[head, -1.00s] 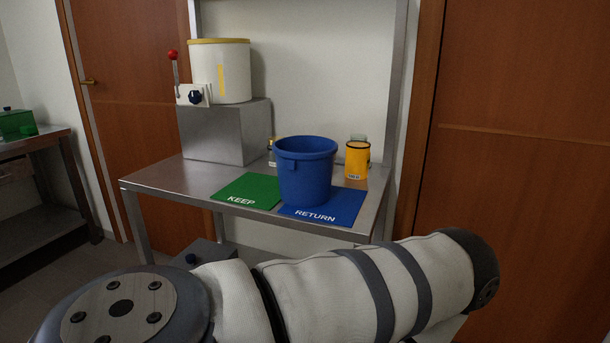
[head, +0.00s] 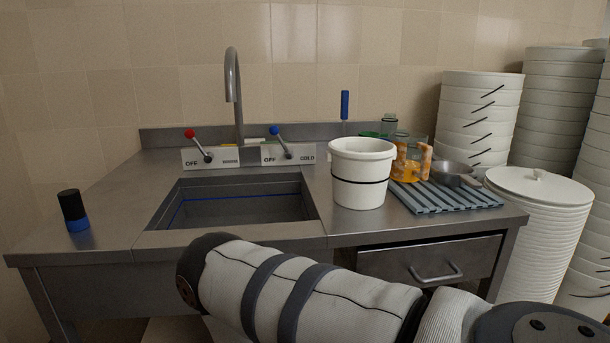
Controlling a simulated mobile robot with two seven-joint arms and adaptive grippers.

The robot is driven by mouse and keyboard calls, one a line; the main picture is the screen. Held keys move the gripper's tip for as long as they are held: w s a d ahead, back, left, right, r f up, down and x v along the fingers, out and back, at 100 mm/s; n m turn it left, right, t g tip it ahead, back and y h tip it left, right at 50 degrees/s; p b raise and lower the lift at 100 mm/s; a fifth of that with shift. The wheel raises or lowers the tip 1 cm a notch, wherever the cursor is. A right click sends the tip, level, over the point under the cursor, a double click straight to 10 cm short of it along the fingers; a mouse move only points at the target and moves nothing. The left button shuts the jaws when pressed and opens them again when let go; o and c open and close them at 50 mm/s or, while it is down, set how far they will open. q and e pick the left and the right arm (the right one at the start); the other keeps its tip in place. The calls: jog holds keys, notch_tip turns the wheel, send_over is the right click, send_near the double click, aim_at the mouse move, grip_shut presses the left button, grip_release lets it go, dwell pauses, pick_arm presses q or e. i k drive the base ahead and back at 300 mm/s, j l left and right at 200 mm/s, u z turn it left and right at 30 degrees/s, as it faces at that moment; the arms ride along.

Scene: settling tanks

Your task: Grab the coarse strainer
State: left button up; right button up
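I cannot pick out a coarse strainer for certain. A grey metal bowl-shaped piece (head: 450,172) rests at the right on the ribbed drying mat; it may be a pan or a strainer, and its inside is too small to read. An upright blue handle (head: 345,104) on a thin stem stands behind the white bucket (head: 361,172); what it belongs to is hidden. Neither gripper is in the head view. Only a link of my arm crosses the bottom, in front of the counter.
The sink (head: 235,205) has red and blue levers behind it. The ribbed mat (head: 455,197) also holds an orange-and-clear container (head: 411,160). A black-and-blue cylinder (head: 73,211) stands at left. A drawer (head: 435,262) is below; stacked white tubs (head: 535,225) crowd the right.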

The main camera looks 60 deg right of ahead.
aim_at(451, 173)
jog(key=z, duration=2.65)
